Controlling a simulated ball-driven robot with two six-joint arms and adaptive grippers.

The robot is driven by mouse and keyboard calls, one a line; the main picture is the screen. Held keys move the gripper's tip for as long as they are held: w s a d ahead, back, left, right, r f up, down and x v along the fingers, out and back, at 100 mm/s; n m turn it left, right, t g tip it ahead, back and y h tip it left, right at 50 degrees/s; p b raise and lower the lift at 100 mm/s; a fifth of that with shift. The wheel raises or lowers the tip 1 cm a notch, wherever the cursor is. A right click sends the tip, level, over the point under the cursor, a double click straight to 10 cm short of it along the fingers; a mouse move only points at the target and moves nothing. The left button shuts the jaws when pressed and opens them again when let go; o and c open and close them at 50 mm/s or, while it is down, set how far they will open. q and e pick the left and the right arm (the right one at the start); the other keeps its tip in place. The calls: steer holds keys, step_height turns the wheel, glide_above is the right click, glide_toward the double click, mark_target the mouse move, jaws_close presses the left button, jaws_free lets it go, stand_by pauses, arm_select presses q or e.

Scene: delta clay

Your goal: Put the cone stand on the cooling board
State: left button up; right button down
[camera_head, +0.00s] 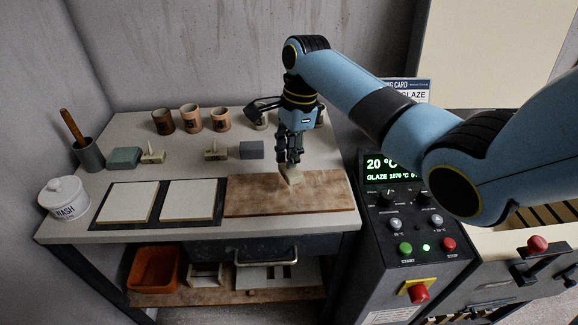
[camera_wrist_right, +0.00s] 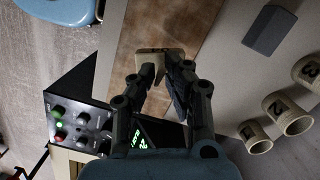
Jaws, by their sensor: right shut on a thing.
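The cone stand (camera_head: 291,175) is a small pale beige block. My right gripper (camera_head: 290,160) is shut on it from above. It is over the back part of the brown cooling board (camera_head: 250,204), slightly tilted in the head view. I cannot tell whether it touches the board. In the right wrist view the cone stand (camera_wrist_right: 152,54) is between the fingertips of my right gripper (camera_wrist_right: 164,66), with the brown board (camera_wrist_right: 165,20) behind it. The fingers hide part of the stand. My left gripper is not in view.
Two pale tiles (camera_head: 130,202) (camera_head: 192,200) lie left of the board. Two similar small stands (camera_head: 153,156) (camera_head: 215,154), a grey block (camera_head: 251,150) and several cups (camera_head: 192,120) are farther back. A control panel (camera_head: 408,215) stands right of the table. Most of the board is clear.

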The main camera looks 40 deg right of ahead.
mark_target(288, 171)
steer(key=shift+s+a+f, duration=0.1)
steer(key=shift+a+f, duration=0.1)
steer(key=shift+a, duration=0.05)
step_height(288, 171, down, 4)
steer(key=shift+r, duration=0.2)
steer(key=shift+f, duration=0.35)
steer(key=c, duration=1.4)
jaws_free()
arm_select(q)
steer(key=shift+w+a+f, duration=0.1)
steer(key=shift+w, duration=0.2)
arm_select(e)
steer(key=shift+o, duration=0.2)
